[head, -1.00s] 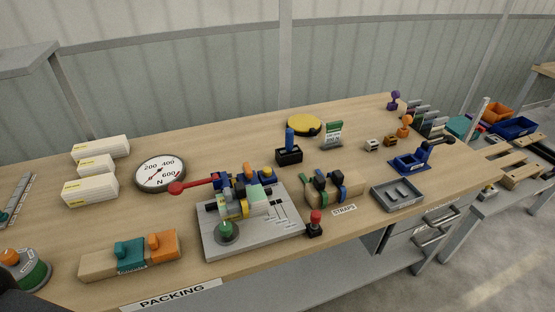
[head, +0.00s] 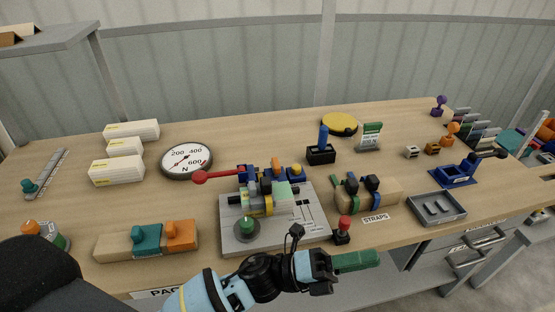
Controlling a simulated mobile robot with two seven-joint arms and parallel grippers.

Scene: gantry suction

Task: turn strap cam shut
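The strap block (head: 397,190) is a tan wooden block right of the middle of the table, behind the "STRAPS" label (head: 376,217). A green strap and a blue strap (head: 375,200) wrap around it, each with a dark cam buckle (head: 372,182) on top. The cams' exact angles are too small to tell. My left gripper (head: 358,261) is low at the front edge, in front of and below the strap block, pointing right and apart from it. Its end is green; whether its fingers are apart is not clear. My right gripper is not in view.
A grey fixture plate (head: 305,230) with a red lever (head: 200,177) stands left of the straps. A red-knobbed switch (head: 343,228) is close behind my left gripper. A grey tray (head: 425,213) lies right of the straps. A round dial (head: 186,158) stands further left.

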